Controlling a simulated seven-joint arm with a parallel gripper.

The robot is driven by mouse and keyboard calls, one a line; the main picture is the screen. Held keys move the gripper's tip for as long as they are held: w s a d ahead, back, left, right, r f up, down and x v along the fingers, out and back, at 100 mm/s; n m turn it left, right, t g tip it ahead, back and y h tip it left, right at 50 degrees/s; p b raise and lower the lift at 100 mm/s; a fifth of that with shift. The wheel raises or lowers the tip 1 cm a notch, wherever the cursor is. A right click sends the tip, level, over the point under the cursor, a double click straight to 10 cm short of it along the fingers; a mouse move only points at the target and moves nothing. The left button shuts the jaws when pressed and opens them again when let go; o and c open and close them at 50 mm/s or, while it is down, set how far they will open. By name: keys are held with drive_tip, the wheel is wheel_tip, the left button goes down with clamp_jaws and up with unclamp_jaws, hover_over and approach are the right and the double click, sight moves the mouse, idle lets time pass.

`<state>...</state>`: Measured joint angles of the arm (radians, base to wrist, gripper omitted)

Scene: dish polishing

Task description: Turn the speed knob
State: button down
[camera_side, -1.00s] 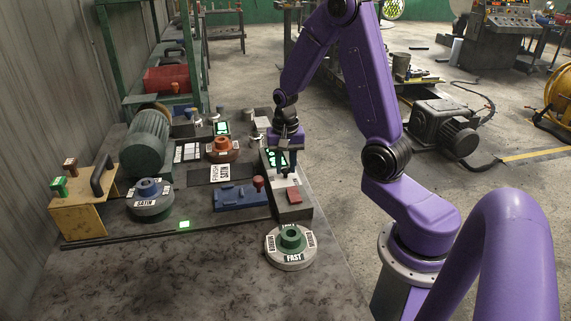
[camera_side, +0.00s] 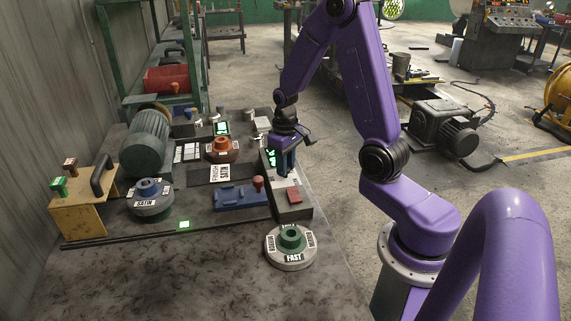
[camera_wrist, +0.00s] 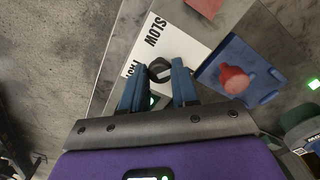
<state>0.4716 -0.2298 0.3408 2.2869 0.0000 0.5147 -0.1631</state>
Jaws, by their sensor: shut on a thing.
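The speed knob is a small dark round knob (camera_wrist: 160,68) on a white plate printed "SLOW" (camera_wrist: 150,36), as the wrist view shows. My gripper (camera_wrist: 158,74) has its two blue fingers shut on the knob, one on each side. In the side view my gripper (camera_side: 284,172) points down at the grey control box (camera_side: 294,210) at the bench's right. There the fingers and arm hide the knob. More print on the plate is partly covered by the left finger.
A blue block with a red knob (camera_side: 258,184) stands just left of the box.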

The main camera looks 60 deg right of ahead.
drive_tip(key=shift+n, duration=0.6)
drive_tip(key=c, duration=0.8)
unclamp_jaws()
drive_tip(key=shift+c, duration=0.2)
drive_tip(key=shift+r, duration=0.1)
wheel_tip(320, 180, up, 17)
drive_tip(key=shift+r, duration=0.15)
